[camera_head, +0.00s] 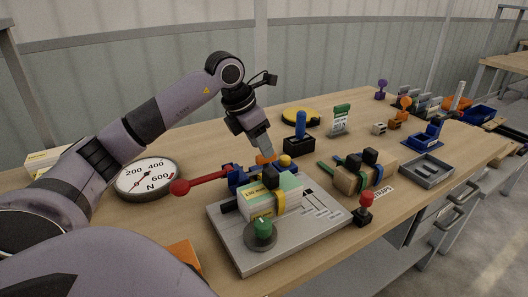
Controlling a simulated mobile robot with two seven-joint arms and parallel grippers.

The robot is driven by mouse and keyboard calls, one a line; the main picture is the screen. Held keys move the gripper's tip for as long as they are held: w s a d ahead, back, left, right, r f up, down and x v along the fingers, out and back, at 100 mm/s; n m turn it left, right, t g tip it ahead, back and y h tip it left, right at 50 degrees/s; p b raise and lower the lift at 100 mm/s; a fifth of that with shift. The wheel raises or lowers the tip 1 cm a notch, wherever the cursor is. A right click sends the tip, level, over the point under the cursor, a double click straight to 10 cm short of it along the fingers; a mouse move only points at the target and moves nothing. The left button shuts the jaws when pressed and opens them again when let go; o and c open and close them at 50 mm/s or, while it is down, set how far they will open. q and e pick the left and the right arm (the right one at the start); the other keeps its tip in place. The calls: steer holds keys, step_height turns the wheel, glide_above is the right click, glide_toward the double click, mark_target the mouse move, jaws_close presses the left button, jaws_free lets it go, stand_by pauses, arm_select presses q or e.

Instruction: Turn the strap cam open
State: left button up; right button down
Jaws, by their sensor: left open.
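A white and green box (258,205) lies on a grey plate (232,243), with a yellow strap (280,200) around it. A small black block (272,184) sits on top of the box by the strap; I cannot tell surely whether it is the strap cam. My left gripper (266,154) points down just behind the box, over a blue fixture (238,177) with a red-knobbed lever (182,187). It is open, but its fingers overlap in this view. An orange piece (263,160) shows at its fingertips; contact is unclear. My right gripper is out of view.
A round gauge (146,178) lies at left. A tan block (350,180) with green and blue straps stands right of the plate, near a red-knobbed post (365,205). A green knob (263,226) is at the plate's front. A grey tray (427,172) lies farther right.

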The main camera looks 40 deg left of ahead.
mark_target(261, 165)
arm_select(q)
steer(key=shift+x, duration=1.45)
jaws_close()
